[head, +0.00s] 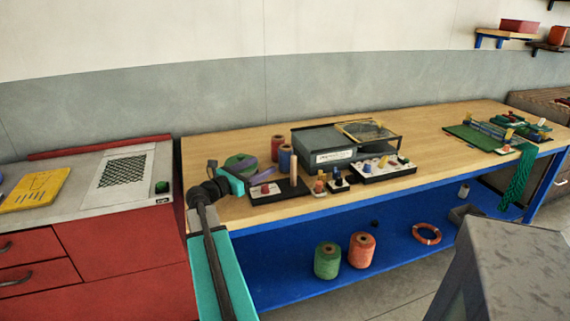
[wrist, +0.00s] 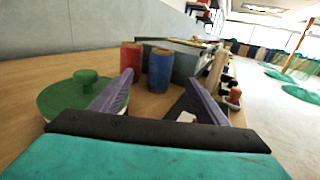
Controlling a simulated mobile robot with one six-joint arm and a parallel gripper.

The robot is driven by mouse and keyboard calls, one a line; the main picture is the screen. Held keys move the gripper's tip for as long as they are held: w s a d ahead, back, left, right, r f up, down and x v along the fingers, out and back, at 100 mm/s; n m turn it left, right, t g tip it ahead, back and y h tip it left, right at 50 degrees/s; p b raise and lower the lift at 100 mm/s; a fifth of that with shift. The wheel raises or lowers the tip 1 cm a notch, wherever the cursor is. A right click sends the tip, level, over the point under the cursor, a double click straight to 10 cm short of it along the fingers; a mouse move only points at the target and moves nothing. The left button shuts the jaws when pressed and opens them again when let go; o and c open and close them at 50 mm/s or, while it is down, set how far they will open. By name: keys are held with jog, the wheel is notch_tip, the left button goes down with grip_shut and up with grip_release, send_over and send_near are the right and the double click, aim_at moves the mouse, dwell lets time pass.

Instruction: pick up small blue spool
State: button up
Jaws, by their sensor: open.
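A blue spool (wrist: 159,74) stands upright on the wooden bench in the wrist view, ahead of and between my fingers and apart from them. The head view shows this blue spool (head: 286,158) too, beyond my gripper. My gripper (head: 257,177) is open and empty, low over the bench's left end. Its two purple fingers spread wide in the wrist view. A red spool (wrist: 131,59) stands upright just behind and left of the blue one. The head view shows smaller pieces with blue parts on the bench, too small to tell apart.
A green disc with a knob (wrist: 84,88) lies by my left finger. A black base with a wooden post (head: 294,185) stands to the right. A grey glass-lidded case (head: 325,143) stands behind. Green (head: 327,261) and orange (head: 361,250) spools stand on the lower shelf.

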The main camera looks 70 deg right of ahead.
aim_at(280, 156)
jog(key=shift+d, duration=0.1)
jog(key=shift+p+x, duration=0.65)
jog(key=shift+x, duration=3.65)
jog(key=shift+s, duration=0.1)
jog(key=shift+p+x, duration=0.7)
jog(key=shift+x, duration=1.9)
jog(key=shift+s+r, duration=0.1)
jog(key=shift+r, duration=0.1)
jog(key=c, duration=1.2)
jog(key=shift+r, duration=0.15)
notch_tip(280, 156, up, 10)
jog(key=shift+b, duration=0.4)
